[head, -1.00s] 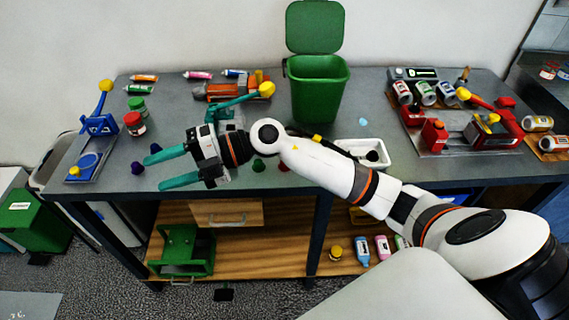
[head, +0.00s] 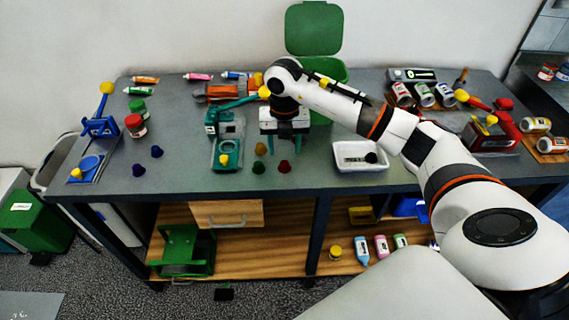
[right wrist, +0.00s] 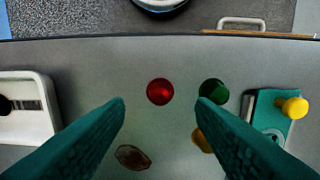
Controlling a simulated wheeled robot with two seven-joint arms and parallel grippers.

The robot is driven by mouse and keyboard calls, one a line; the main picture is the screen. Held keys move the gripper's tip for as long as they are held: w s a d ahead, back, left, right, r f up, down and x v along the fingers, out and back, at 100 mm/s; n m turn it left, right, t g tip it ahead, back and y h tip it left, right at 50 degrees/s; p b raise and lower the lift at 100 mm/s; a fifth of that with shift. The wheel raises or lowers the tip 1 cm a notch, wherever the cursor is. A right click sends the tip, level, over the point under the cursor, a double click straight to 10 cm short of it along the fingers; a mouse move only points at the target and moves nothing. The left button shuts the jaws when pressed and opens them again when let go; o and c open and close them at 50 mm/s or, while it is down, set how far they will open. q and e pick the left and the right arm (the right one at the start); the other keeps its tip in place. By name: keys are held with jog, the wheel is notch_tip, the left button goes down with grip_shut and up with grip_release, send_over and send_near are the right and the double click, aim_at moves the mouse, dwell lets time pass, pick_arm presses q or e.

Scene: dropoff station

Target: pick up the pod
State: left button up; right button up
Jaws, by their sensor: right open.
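Several small pods stand on the grey bench. A red pod (head: 284,167), a green pod (head: 258,168) and an orange-brown pod (head: 261,149) are grouped near my right gripper (head: 285,142). Two dark blue-purple pods (head: 156,151) stand farther left. A black pod (head: 371,157) is in the white tray (head: 360,142). My right gripper is open, pointing down. In the right wrist view, the red pod (right wrist: 160,91) shows between the fingertips, the green pod (right wrist: 213,91) beside the right-hand one. That finger partly covers the orange-brown pod (right wrist: 202,141). My left gripper is out of view.
A brown oval thing (right wrist: 131,157) lies between the fingers in the right wrist view. A teal machine with a yellow knob (head: 226,153) stands left of my right gripper. A green bin (head: 322,75) stands behind. The bench's front edge is close to the red pod.

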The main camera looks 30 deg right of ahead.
aim_at(284, 165)
jog(key=shift+w+d+f+p, duration=0.1)
jog(key=shift+f+p, duration=0.3)
jog(key=shift+f, duration=1.15)
jog(key=shift+w+f+p, duration=0.1)
jog(key=shift+f+p, duration=0.3)
jog(key=shift+f, duration=1.15)
jog(key=c, duration=0.8)
jog(key=shift+c, duration=0.2)
